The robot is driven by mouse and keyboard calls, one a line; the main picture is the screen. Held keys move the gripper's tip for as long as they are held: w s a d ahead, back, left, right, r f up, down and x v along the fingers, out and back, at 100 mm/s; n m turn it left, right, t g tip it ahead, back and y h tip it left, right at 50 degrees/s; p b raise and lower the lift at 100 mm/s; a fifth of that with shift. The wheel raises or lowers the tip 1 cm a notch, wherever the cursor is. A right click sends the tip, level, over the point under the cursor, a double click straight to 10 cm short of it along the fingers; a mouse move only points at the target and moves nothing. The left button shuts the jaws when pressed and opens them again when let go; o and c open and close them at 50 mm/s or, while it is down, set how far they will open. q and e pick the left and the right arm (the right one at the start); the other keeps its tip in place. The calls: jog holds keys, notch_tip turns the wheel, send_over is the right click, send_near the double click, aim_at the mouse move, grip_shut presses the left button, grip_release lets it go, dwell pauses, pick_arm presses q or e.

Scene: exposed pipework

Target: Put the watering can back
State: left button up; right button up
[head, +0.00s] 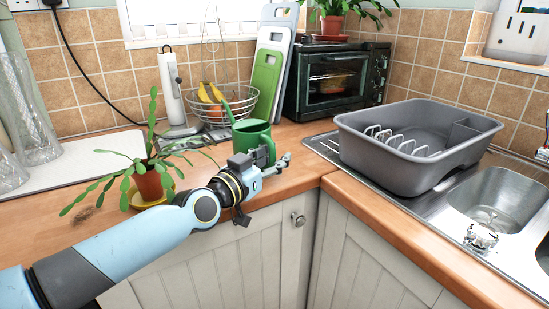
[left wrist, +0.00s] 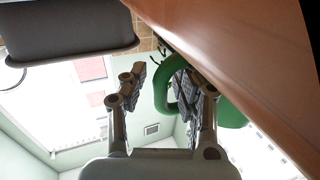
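The green watering can (head: 252,134) stands on the wooden counter near its inner corner, its spout pointing up and left in the head view. My left gripper (head: 280,163) is at the can's near side, just above the counter's front edge. In the left wrist view, my left gripper (left wrist: 157,88) has its fingers apart. The can's green handle (left wrist: 171,92) shows beside the right-hand finger, which overlaps the handle loop. I cannot tell whether that finger touches the handle. My right gripper is not in view.
A potted cactus (head: 150,182) on a yellow saucer stands left of my gripper. Behind the can are a wire fruit basket (head: 222,103), chopping boards (head: 268,75) and a toaster oven (head: 335,80). A grey dish rack (head: 415,150) sits right, by the sink (head: 497,200).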

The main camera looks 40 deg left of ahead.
pick_arm(q)
jog(key=shift+s+r, duration=0.15)
jog(key=s+p, duration=0.2)
jog(key=s, duration=0.9)
jog(key=w+d+f+m+g, duration=0.1)
jog(key=w+d+f, duration=0.1)
jog(key=d+f, duration=0.25)
jog(key=s+a+f+g, duration=0.1)
jog(key=s+f+g, duration=0.45)
jog(key=f, duration=0.85)
jog(key=s+a+f+g, duration=0.1)
jog(key=s+f+g, duration=0.2)
jog(key=s+f, duration=0.8)
jog(key=s+d+f+g, duration=0.1)
jog(key=s+f+g, duration=0.2)
jog(key=s+f, duration=0.5)
jog(key=s+d+f+g, duration=0.1)
jog(key=s+f+g, duration=0.3)
jog(key=s+f, duration=0.5)
jog(key=s, duration=0.7)
jog(key=shift+y, duration=0.4)
jog(key=shift+s+f+g, duration=0.1)
jog(key=shift+f+g, duration=0.05)
jog(key=shift+g, duration=0.1)
